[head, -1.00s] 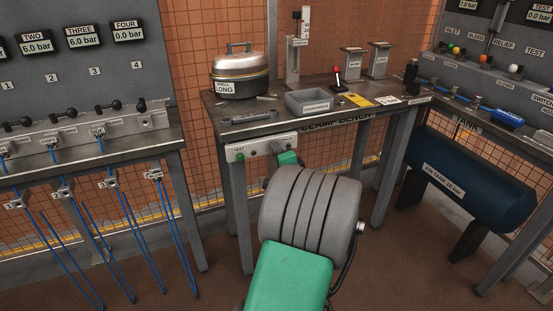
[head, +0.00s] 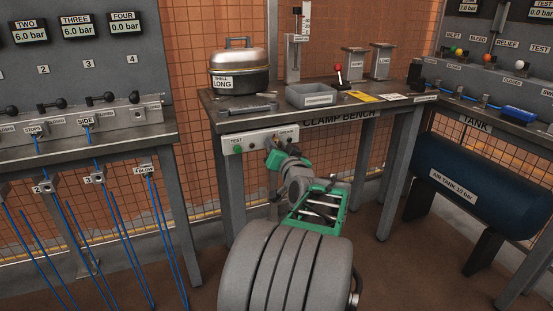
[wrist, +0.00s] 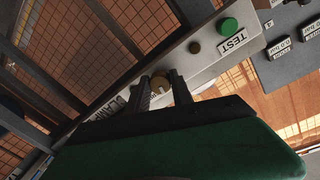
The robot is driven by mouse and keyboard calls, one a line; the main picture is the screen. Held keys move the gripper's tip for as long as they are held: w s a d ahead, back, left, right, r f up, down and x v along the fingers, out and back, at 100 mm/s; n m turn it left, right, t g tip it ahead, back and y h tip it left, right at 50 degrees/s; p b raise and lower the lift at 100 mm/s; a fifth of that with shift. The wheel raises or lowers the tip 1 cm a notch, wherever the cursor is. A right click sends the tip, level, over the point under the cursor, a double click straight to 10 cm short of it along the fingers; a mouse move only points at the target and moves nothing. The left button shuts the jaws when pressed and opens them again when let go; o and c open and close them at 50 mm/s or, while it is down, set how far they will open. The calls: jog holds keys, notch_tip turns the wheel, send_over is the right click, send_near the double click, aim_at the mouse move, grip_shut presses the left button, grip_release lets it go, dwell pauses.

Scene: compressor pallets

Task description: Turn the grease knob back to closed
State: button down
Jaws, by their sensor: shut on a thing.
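A small white panel (head: 259,141) hangs under the front edge of the clamp bench. My gripper (wrist: 161,90) is at this panel, with its two dark fingers on either side of a round brownish knob (wrist: 159,83), shut on it. This is the knob taken as the grease knob; its own label is not readable. In the head view my gripper (head: 272,146) covers the knob. The knob's turned position cannot be made out.
A green button (wrist: 228,27), a TEST label (wrist: 232,42) and a small brown round fitting (wrist: 195,47) sit beside the held knob. Bench legs stand close to my arm.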

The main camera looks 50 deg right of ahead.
jog(key=n+b, duration=0.2)
jog(key=b, duration=0.1)
jog(key=shift+f+n, duration=0.15)
jog(key=shift+n, duration=0.15)
dwell(0.3)
jog(key=c, duration=1.1)
grip_release()
jog(key=p+v, duration=0.1)
jog(key=v, duration=0.6)
jog(key=shift+s+a+p, duration=0.25)
jog(key=shift+s+p, duration=0.05)
